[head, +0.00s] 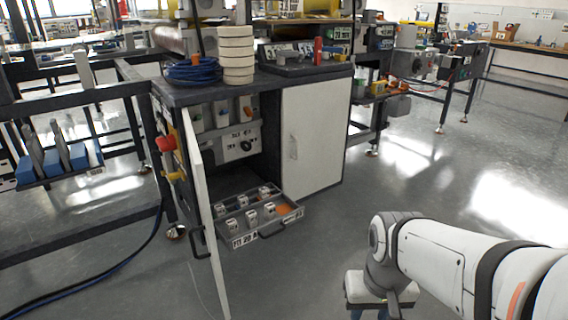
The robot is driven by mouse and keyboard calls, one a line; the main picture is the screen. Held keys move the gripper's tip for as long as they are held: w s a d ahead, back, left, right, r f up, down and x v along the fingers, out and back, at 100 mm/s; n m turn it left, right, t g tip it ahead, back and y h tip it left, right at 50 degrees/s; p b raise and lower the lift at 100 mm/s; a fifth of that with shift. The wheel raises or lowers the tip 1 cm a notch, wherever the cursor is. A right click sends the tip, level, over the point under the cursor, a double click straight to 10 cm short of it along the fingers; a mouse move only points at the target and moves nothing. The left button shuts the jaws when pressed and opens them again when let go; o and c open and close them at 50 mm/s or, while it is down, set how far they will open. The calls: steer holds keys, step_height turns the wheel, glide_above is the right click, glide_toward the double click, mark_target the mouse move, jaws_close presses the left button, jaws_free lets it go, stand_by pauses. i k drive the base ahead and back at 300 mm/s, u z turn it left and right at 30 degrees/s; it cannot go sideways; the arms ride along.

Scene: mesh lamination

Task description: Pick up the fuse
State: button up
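Several small white blocks that look like fuses (252,217) stand in rows in an open grey drawer (296,214) low in the cabinet. The drawer front has a white label that seems to read "20 A" and a dark handle. I cannot tell which block the task means. My gripper (370,315) is at the bottom edge of the head view, to the right of and nearer than the drawer, apart from the blocks. Its fingers are mostly cut off by the frame, so its opening and any contents are hidden.
A white cabinet door (203,215) stands open just left of the drawer; a closed white door (312,138) is on its right. White rings (236,55) and a blue cable coil (192,71) lie on top. The floor (310,270) between drawer and gripper is clear.

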mark_target(264, 191)
steer(key=z, duration=0.2)
steer(key=i, duration=2)
steer(key=u, duration=0.85)
steer(key=k, duration=0.85)
steer(key=u, duration=0.1)
steer(key=i, duration=0.9)
steer(key=z, duration=0.05)
